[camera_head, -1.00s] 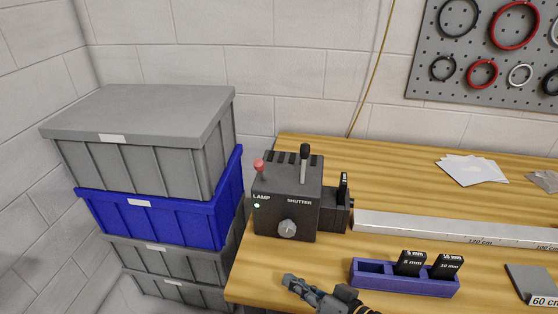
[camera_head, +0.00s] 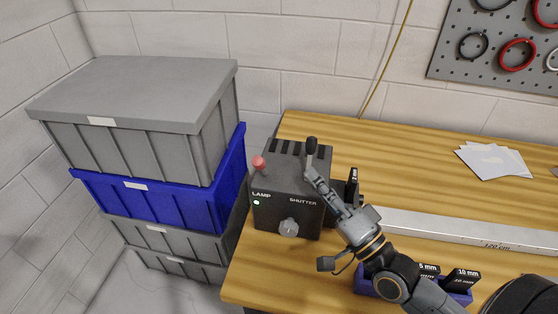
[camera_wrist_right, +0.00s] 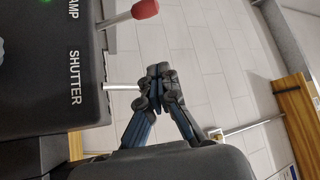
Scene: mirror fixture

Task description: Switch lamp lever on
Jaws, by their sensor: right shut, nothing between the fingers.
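The dark control box (camera_head: 262,220) stands on the wooden bench. Its LAMP lever has a red knob (camera_head: 259,162), also seen in the wrist view (camera_wrist_right: 144,9). A small green light (camera_head: 257,202) glows below the LAMP label. My right gripper (camera_head: 311,172) is shut and empty, just in front of the SHUTTER lever, right of the red knob. I cannot tell whether it touches the lever. My left gripper is out of view.
A metal rail (camera_head: 460,228) runs right from the box. A purple holder (camera_head: 364,283) with black filter pieces stands in front, partly behind my right arm. Stacked grey and blue crates (camera_head: 165,215) stand left of the bench. White papers (camera_head: 494,161) lie at the back right.

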